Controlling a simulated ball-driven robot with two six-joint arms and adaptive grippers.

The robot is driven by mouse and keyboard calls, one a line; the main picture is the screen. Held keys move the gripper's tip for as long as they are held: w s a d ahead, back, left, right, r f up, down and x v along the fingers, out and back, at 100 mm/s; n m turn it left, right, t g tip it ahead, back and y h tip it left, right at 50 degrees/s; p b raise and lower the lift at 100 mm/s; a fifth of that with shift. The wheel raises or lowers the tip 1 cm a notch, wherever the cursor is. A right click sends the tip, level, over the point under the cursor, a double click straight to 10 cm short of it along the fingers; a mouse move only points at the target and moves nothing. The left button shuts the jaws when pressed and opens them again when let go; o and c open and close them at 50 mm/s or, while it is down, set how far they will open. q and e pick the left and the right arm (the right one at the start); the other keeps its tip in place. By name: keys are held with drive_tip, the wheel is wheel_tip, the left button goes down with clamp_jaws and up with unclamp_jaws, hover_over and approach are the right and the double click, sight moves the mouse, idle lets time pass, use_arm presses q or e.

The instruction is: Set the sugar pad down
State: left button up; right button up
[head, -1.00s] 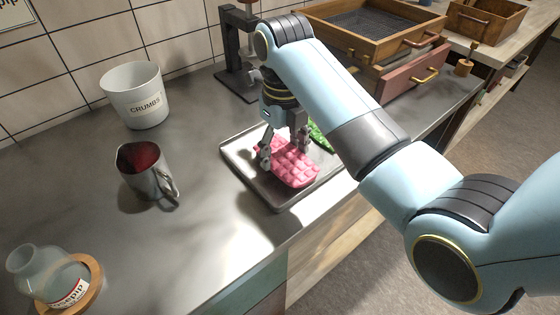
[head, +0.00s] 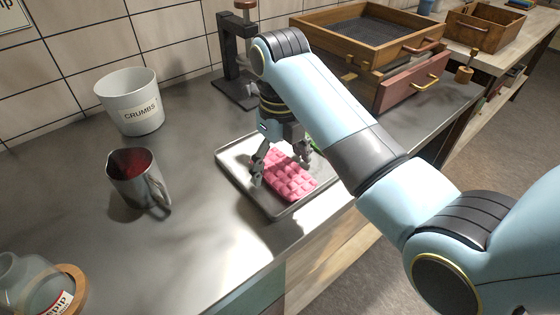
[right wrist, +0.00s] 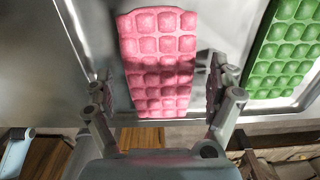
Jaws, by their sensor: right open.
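The pink sugar pad (head: 290,178), a slab of raised squares, lies on the metal tray (head: 229,159). It also shows in the right wrist view (right wrist: 158,62). My right gripper (head: 281,172) is open, with one finger on each side of the pad. In the right wrist view both fingers (right wrist: 158,100) stand apart from the pad's edges with gaps between. A green pad (right wrist: 285,50) lies beside the pink one on the tray; in the head view my gripper and arm hide most of it. My left gripper is not in view.
A white bin marked CRUMBS (head: 131,102), a metal jug with red inside (head: 137,180) and a glass jar (head: 30,285) stand left of the tray. A dark press stand (head: 236,65) and wooden drawer box (head: 365,40) stand behind.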

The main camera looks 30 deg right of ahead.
sight(280, 167)
drive_tip(key=shift+r, duration=0.3)
wheel_tip(280, 167, up, 5)
drive_tip(key=shift+w, duration=0.1)
wheel_tip(280, 167, up, 7)
drive_tip(key=p, duration=0.6)
drive_tip(key=shift+f, duration=0.2)
